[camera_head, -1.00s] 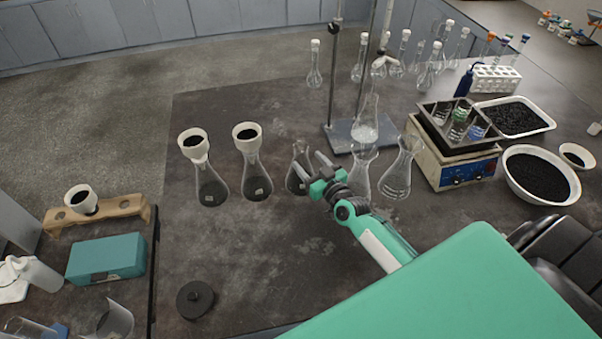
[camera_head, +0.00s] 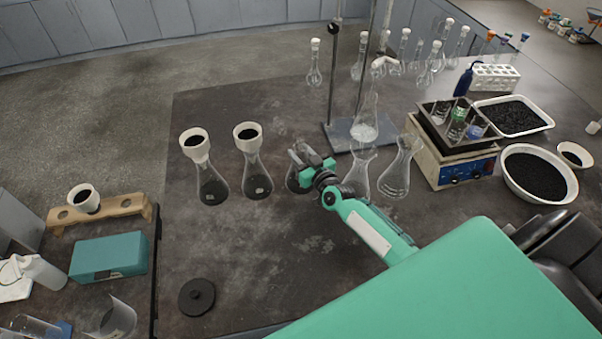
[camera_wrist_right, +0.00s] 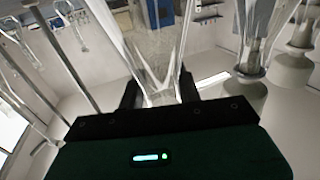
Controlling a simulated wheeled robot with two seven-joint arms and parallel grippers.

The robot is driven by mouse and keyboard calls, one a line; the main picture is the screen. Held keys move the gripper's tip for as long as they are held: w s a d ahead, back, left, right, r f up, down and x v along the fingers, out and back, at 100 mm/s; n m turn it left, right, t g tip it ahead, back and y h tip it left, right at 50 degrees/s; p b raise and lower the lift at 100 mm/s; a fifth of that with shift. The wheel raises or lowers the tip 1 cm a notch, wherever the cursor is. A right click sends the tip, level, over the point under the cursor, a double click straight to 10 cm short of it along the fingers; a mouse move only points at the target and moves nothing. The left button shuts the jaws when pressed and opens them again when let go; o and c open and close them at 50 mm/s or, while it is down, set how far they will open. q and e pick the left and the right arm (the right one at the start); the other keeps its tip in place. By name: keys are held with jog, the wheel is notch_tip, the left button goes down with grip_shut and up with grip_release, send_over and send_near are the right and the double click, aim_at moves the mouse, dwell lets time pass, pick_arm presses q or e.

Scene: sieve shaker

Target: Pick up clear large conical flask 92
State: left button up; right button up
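My right gripper (camera_head: 303,160) is at the neck of a clear conical flask (camera_head: 296,182), third from the left in the front row. Its fingers are apart, one on each side of the neck. In the right wrist view, the clear glass (camera_wrist_right: 160,85) stands between the dark fingers of the gripper (camera_wrist_right: 160,92); firm contact on both sides cannot be made out. The flask stands upright on the dark bench, its upper part partly hidden by the gripper. No number on it is readable. My left gripper is not in view.
Two flasks with white funnels (camera_head: 210,182) (camera_head: 255,178) stand to the left. Two clear flasks (camera_head: 357,178) (camera_head: 397,176) stand close on the right, behind my arm. A stand (camera_head: 343,137) with another flask is behind. The bench front is mostly clear.

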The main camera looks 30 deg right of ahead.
grip_shut()
jog(key=shift+r, duration=0.25)
jog(key=shift+r, duration=1.2)
notch_tip(320, 180, up, 22)
jog(key=p, duration=0.4)
jog(key=shift+p, duration=0.3)
jog(key=shift+w+r, duration=0.1)
